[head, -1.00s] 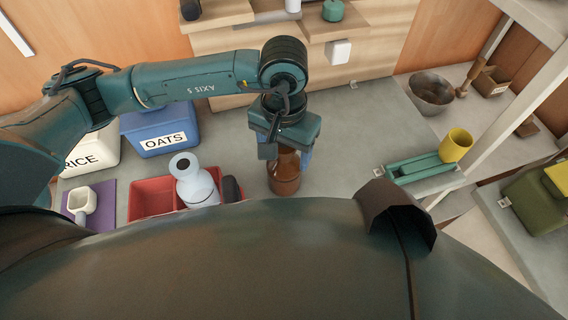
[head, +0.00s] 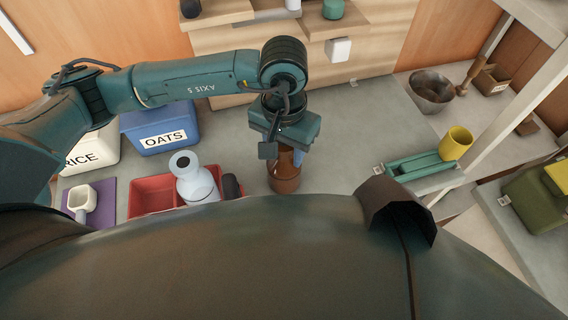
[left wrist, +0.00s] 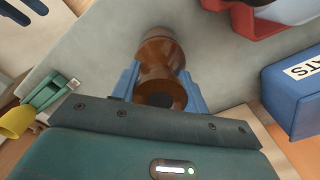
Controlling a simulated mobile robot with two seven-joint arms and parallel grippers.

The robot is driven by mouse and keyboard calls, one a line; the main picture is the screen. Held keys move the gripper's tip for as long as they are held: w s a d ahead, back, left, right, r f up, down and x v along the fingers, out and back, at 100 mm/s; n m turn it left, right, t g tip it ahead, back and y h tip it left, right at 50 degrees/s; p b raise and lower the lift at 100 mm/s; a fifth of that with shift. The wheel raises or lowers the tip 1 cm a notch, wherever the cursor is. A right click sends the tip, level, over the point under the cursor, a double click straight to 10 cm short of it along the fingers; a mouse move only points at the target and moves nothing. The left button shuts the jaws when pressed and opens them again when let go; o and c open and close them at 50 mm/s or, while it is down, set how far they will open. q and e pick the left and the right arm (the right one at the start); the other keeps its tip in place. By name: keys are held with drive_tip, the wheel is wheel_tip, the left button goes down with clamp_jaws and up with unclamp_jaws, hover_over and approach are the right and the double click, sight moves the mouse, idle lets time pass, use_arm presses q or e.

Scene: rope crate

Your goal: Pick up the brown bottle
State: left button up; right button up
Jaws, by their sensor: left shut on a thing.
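The brown bottle (head: 285,175) stands upright on the grey counter near the middle of the head view. My left gripper (head: 286,155) comes down over it from above. In the left wrist view the bottle (left wrist: 158,68) sits between the two blue fingers of my left gripper (left wrist: 158,88), which are shut on it. Part of the bottle's upper end is hidden by the gripper in the head view. I cannot tell any gap between the bottle and the counter. My right gripper is not in view.
A red crate (head: 136,203) holding a pale blue bottle (head: 196,184) and a dark item is left of the brown bottle. A blue OATS bin (head: 160,122) stands behind it. A green tray (head: 421,166) and yellow cup (head: 456,143) are right. Counter between is clear.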

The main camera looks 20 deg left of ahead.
use_arm(q)
clamp_jaws()
drive_tip(key=shift+r, duration=0.1)
wheel_tip(320, 180, up, 10)
drive_tip(key=shift+f+b, duration=0.1)
drive_tip(key=shift+b, duration=0.45)
